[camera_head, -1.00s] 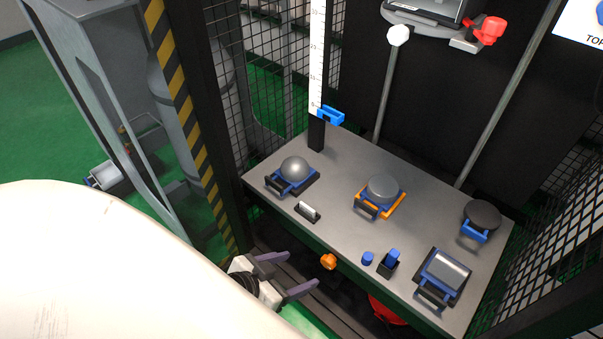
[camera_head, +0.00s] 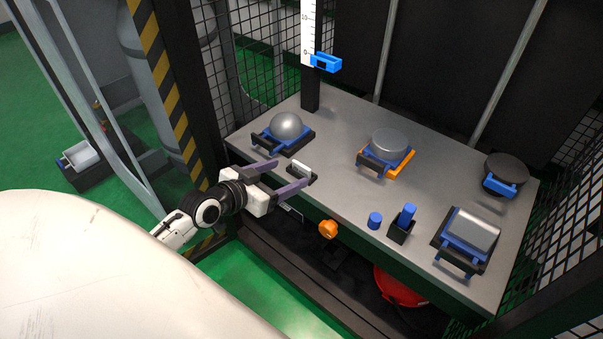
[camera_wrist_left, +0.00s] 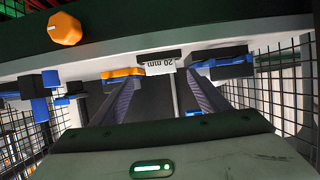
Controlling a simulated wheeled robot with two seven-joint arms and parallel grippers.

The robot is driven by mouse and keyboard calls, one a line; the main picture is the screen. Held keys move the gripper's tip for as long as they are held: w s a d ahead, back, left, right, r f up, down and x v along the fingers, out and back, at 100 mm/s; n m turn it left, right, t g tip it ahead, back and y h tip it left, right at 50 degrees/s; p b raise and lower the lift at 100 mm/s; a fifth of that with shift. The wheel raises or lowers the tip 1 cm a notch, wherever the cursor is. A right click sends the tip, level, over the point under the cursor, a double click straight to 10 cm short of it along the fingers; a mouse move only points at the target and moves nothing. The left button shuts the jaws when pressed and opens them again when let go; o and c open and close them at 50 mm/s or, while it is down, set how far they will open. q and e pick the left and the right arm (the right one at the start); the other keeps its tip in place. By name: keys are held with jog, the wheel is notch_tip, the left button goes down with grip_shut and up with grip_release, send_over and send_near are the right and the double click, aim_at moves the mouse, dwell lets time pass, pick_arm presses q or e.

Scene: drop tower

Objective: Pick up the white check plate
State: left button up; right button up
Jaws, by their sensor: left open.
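The white check plate (camera_head: 302,166) stands in a small black holder near the front left edge of the grey table. In the left wrist view the plate (camera_wrist_left: 190,57) shows an upside-down "20 mm" label. My left gripper (camera_head: 292,173) is open with purple fingers, its tips at the table's front edge close to the plate. In the left wrist view the fingers (camera_wrist_left: 163,76) point toward the plate with nothing held between them. I cannot tell whether the tips touch the holder. My right gripper is not in view.
On the table (camera_head: 345,195) are a silver dome (camera_head: 286,125), a grey disc (camera_head: 389,142), a dark disc (camera_head: 507,166), a silver half-cylinder (camera_head: 471,227) and blue pegs (camera_head: 375,220). An orange knob (camera_head: 327,229) sits on the front. Mesh walls flank the table.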

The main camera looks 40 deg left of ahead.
aim_at(301, 165)
pick_arm(q)
jog(key=shift+r+b+x, duration=0.15)
jog(key=shift+b+x, duration=0.4)
jog(key=shift+x, duration=0.85)
jog(key=shift+r+b+x, duration=0.15)
jog(key=shift+b+x, duration=0.35)
jog(key=shift+x, duration=0.9)
jog(key=shift+a, duration=0.1)
jog(key=c, duration=1.1)
